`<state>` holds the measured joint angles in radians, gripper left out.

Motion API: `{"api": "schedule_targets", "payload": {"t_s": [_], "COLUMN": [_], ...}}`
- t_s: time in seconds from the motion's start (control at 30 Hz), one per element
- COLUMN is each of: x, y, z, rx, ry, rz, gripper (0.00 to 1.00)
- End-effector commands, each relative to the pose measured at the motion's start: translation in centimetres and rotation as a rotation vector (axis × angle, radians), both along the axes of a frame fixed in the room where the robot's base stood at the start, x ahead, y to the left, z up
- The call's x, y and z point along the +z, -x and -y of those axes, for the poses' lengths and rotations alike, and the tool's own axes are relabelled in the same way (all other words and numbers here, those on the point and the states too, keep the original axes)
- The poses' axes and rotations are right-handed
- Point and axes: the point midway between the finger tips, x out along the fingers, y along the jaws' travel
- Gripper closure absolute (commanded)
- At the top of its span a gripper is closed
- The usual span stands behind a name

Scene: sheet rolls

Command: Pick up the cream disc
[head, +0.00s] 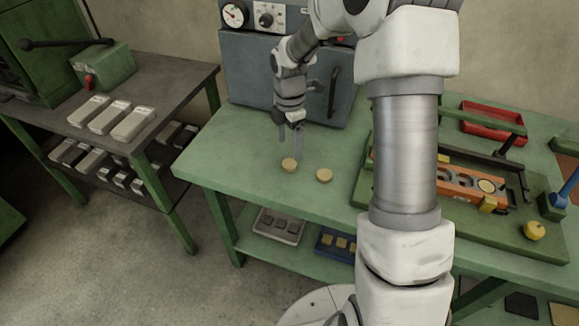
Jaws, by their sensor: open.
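Two small cream discs lie on the green bench top. One cream disc (289,165) is on the left, and another cream disc (324,175) lies a little to its right and nearer the front edge. My gripper (291,146) points down with its fingers apart. Its fingertips are just above or around the far side of the left disc; I cannot tell whether they touch it. Nothing shows between the fingers higher up. The right disc stands clear of the gripper.
A grey-blue cabinet (250,75) with a gauge stands behind the gripper. An orange fixture (460,182) on a green plate, a red tray (490,122) and a yellow knob (534,231) are at right. My arm hides the bench's middle. The bench's left front is clear.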

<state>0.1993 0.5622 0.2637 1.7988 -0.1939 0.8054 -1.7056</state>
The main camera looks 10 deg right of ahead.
Motion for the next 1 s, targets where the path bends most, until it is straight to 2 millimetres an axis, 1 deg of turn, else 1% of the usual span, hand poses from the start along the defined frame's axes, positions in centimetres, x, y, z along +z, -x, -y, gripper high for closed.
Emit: {"api": "schedule_targets", "payload": {"t_s": [0.03,0.27,0.37,0.5,0.6,0.8,0.83,0.97,1.0], "x": [-0.7,-1.8,-3.1,-5.3,-6.3,-6.3,-6.3,-6.3,-6.3], "y": [0.1,0.1,0.2,0.1,0.1,0.1,0.1,0.1,0.1], "z": [0.0,0.0,-0.1,0.0,0.0,0.0,0.0,0.0,0.0], "rx": [0.000,0.000,0.000,0.000,0.000,-0.001,-0.001,-0.001,-0.001], "ry": [0.000,0.000,0.000,0.000,-0.001,0.000,0.000,0.000,0.000], "rz": [-0.003,-0.001,-0.004,-0.003,-0.001,0.000,0.000,0.000,0.000], "gripper": [0.13,0.13,0.13,0.13,0.13,0.13,0.15,0.38,0.45]}}
